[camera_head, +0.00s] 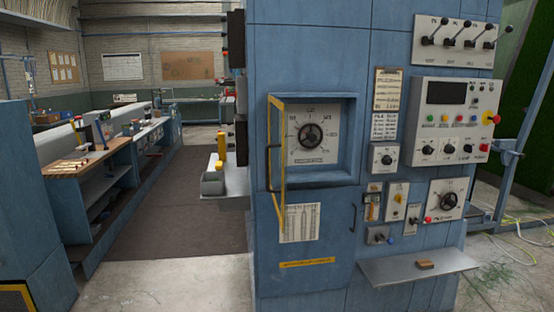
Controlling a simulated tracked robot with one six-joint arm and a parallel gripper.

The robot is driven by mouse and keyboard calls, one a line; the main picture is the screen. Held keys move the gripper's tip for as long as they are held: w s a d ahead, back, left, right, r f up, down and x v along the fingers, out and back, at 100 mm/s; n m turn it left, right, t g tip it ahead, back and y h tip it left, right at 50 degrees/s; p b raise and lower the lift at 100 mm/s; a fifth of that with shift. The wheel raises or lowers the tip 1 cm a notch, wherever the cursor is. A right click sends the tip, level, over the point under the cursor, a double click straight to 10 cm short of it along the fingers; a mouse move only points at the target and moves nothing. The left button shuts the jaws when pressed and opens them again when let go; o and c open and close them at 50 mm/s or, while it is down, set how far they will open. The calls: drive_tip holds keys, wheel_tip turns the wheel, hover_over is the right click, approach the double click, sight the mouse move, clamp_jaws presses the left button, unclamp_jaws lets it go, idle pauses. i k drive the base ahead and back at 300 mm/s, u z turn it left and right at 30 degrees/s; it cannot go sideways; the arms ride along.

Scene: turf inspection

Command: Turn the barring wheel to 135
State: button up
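A blue machine cabinet (300,60) fills the middle and right. A black wheel (311,136) sits on a white dial plate (311,155) in a recess; it fits the barring wheel, but its label is too small to read surely. The angle it points to cannot be read. A yellow-edged guard door (281,165) with a dark handle (268,152) stands swung out at the recess's left edge, leaving the wheel's front uncovered. A second dark knob (448,202) is on a white dial plate at the lower right. My gripper is not in view.
A control panel (455,120) with buttons and a lever panel (455,42) are at the right. Workbenches (110,170) line the left; floor in front is clear. Cables (520,235) lie at the right.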

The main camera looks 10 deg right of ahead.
sight(310, 136)
drive_tip(key=u, duration=0.05)
drive_tip(key=i, duration=1)
drive_tip(key=z, duration=0.05)
